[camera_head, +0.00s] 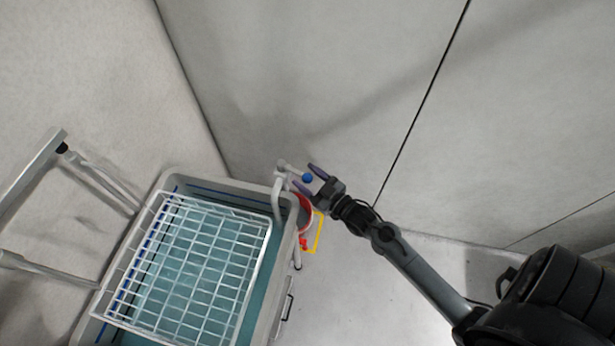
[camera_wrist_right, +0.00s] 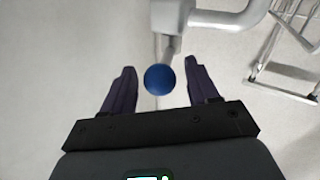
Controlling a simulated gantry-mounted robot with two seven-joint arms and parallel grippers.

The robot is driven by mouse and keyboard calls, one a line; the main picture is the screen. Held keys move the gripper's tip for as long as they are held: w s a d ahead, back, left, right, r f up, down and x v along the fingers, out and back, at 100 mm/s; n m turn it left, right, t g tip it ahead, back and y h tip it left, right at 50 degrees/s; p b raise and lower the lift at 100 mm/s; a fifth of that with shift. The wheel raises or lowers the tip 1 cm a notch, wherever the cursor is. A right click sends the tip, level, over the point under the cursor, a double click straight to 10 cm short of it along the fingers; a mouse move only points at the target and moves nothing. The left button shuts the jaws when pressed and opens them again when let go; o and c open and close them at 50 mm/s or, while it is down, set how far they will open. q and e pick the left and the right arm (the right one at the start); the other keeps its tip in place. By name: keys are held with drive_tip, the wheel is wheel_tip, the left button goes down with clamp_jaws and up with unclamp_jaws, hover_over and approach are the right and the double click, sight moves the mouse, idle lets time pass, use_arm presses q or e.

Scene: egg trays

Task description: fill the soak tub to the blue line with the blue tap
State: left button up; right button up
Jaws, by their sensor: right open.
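The soak tub (camera_head: 172,181) is a grey basin at the lower left in the head view, with blue-green water (camera_head: 255,300) inside. A blue line (camera_head: 215,190) shows on its inner wall above the water. A white wire rack (camera_head: 268,232) covers much of the water. The grey tap spout (camera_head: 278,193) stands at the tub's right rim, and its blue knob (camera_head: 307,178) is beside it. My right gripper (camera_head: 307,178) is open, its fingers either side of the knob. In the wrist view the blue knob (camera_wrist_right: 159,79) sits between the spread fingertips, with gaps on both sides. My left gripper is not in view.
A grey metal frame (camera_head: 30,175) stands at the left. A wall rises behind the tap.

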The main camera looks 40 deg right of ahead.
drive_tip(key=shift+w, duration=0.1)
clamp_jaws()
idle(0.4)
drive_tip(key=d+n+y, duration=0.1)
drive_tip(key=n+g+y, duration=0.1)
drive_tip(key=y, duration=0.1)
drive_tip(key=w+d+n+y, duration=0.1)
drive_tip(key=y, duration=0.1)
drive_tip(key=shift+w+d+n+b, duration=0.1)
drive_tip(key=shift+d+n+b, duration=0.2)
drive_tip(key=shift+d+b, duration=0.05)
